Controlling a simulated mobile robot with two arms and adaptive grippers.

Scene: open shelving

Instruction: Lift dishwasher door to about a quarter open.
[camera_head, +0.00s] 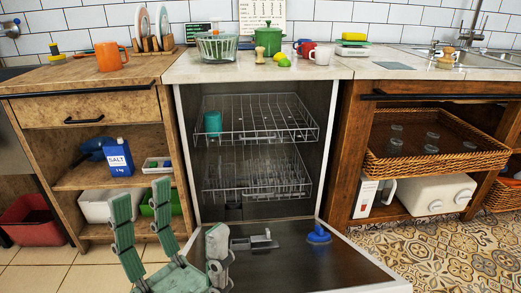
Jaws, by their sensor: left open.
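The dishwasher (328,130) stands open below the counter in the middle. Its door (350,268) is folded down nearly flat at the front, with its dark inner face up. The near part of the door runs off the bottom of the picture. My left gripper (182,215), green with several fingers, is open and empty at the door's left side. One finger overlaps the door's left edge in the picture; I cannot tell if it touches. My right gripper is not in view.
Two wire racks (262,128) sit inside the dishwasher, with a teal cup (212,123) on the upper one. A blue piece (318,234) is on the door. Shelving with a wicker tray (430,163) stands right. A red bin (35,222) stands left.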

